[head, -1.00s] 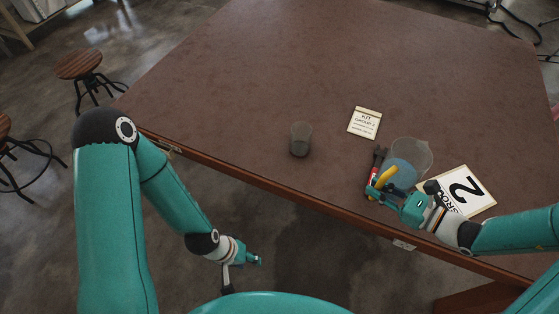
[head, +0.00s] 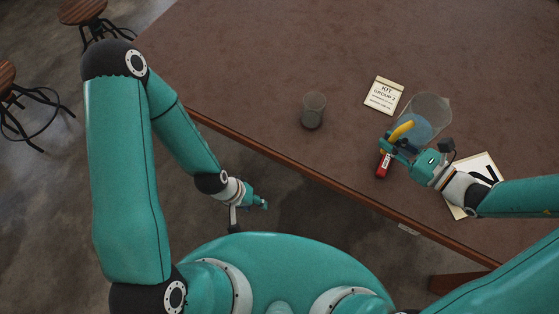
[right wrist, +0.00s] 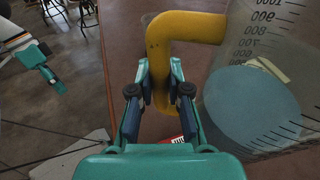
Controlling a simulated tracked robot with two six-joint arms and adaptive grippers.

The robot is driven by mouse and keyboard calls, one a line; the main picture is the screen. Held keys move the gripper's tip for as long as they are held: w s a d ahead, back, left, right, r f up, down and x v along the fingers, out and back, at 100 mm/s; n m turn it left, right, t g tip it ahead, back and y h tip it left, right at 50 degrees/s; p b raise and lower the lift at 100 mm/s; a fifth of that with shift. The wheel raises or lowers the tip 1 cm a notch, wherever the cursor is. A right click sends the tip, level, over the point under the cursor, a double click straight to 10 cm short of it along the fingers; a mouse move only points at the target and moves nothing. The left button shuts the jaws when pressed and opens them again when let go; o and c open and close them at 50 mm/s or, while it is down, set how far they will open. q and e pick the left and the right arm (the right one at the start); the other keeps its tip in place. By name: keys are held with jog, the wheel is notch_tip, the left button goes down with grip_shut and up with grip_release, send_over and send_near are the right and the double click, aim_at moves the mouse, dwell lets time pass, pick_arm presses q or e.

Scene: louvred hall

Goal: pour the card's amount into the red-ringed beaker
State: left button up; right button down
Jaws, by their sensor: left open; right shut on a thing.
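A clear graduated jug (head: 437,104) with a yellow handle (head: 403,129) holds blue liquid at the right of the table. My right gripper (head: 393,143) is shut on the handle; the right wrist view shows the handle (right wrist: 158,50) between the fingers and scale marks on the jug wall. I cannot tell whether the jug touches the table. A small grey, see-through beaker (head: 314,108) stands upright to its left and looks empty; I see no red ring on it. A large-print card (head: 457,208) is partly hidden under my right arm. My left gripper (head: 262,203) is open and empty, off the table's front edge.
A "KIT GROUP 2" card (head: 384,95) lies between beaker and jug. A red object (head: 383,164) lies just in front of the handle. The brown table (head: 260,60) is clear behind and left of the beaker. Stools (head: 85,12) stand on the floor at left.

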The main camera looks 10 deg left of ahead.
jog(key=s+a+f+n+g+y+b, duration=0.1)
jog(key=s+a+f+n+g+b, duration=0.15)
jog(key=a+b, duration=0.55)
jog(key=s+a+f+n+g+y+b, duration=0.1)
jog(key=s+a+n+g+b, duration=0.15)
jog(key=a+b, duration=0.45)
jog(key=s+a+f+n+g+y+b, duration=0.1)
jog(key=s+a+f+g+b, duration=0.3)
jog(key=a, duration=0.7)
jog(key=w+r+m+y+p, duration=0.1)
jog(key=w+r+m+p, duration=0.2)
jog(key=r+p, duration=0.3)
jog(key=w+d+r+m+y+p, duration=0.1)
jog(key=w+r+m+y+p, duration=0.1)
jog(key=r+m+p, duration=0.4)
jog(key=w+r+p, duration=0.1)
jog(key=p, duration=0.2)
jog(key=shift+w+d, duration=0.2)
jog(key=shift+d, duration=0.1)
jog(key=shift+r, duration=0.1)
jog(key=shift+w+d+r+m+p, duration=0.2)
jog(key=shift+w+r+m+p, duration=0.4)
jog(key=shift+p, duration=0.5)
